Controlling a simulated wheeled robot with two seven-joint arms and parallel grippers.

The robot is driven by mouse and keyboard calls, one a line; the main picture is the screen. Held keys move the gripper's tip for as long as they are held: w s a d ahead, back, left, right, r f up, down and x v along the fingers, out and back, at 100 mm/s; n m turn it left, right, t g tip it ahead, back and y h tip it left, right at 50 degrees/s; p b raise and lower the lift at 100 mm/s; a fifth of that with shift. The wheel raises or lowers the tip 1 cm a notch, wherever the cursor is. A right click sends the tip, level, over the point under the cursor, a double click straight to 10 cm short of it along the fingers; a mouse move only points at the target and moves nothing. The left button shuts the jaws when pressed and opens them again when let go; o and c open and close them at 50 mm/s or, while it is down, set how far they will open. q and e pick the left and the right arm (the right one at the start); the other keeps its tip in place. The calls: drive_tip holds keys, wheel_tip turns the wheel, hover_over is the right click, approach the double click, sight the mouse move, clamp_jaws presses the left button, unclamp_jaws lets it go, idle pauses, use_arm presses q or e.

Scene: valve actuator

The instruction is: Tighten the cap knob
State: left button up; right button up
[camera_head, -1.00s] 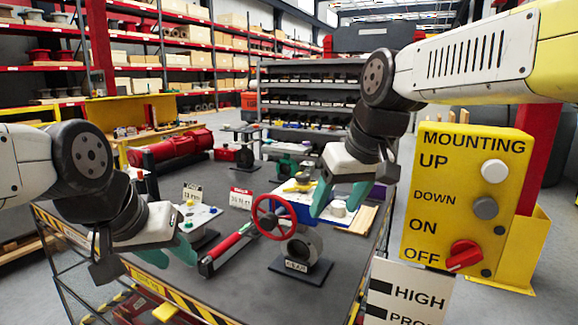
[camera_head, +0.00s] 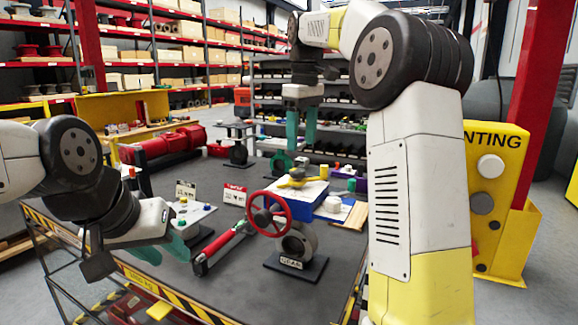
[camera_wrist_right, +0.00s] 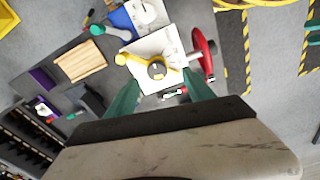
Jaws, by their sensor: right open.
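A blue box-shaped actuator (camera_head: 297,203) with a white top stands on the table, left of my right arm. A yellow lever (camera_head: 300,178) lies on its top; in the right wrist view the lever (camera_wrist_right: 133,60) has a dark round hub (camera_wrist_right: 157,70). A white round knob (camera_head: 331,203) sits beside it and also shows in the right wrist view (camera_wrist_right: 147,12). I cannot tell which is the cap knob. My right gripper (camera_head: 301,140) is open, empty and pointing down above the actuator; its fingers (camera_wrist_right: 161,90) flank the white top. My left gripper (camera_head: 164,250) is open and empty near the table's front-left edge.
A red handwheel valve (camera_head: 268,213) stands in front of the actuator, with a red-handled tool (camera_head: 222,245) to its left. A white panel with small knobs (camera_head: 190,215) and signs stand further left. A yellow control box (camera_head: 497,180) is at the right, partly behind my arm.

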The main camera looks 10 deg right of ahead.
sight(297, 170)
drive_tip(key=shift+w+a+f+n+g, duration=0.15)
drive_tip(key=shift+w+a+n, duration=0.05)
drive_tip(key=shift+w, duration=0.4)
drive_tip(key=shift+w+a+f+n+g, duration=0.15)
drive_tip(key=shift+w+a+n, duration=0.05)
drive_tip(key=shift+w, duration=0.4)
drive_tip(key=shift+f, duration=3.85)
clamp_jaws()
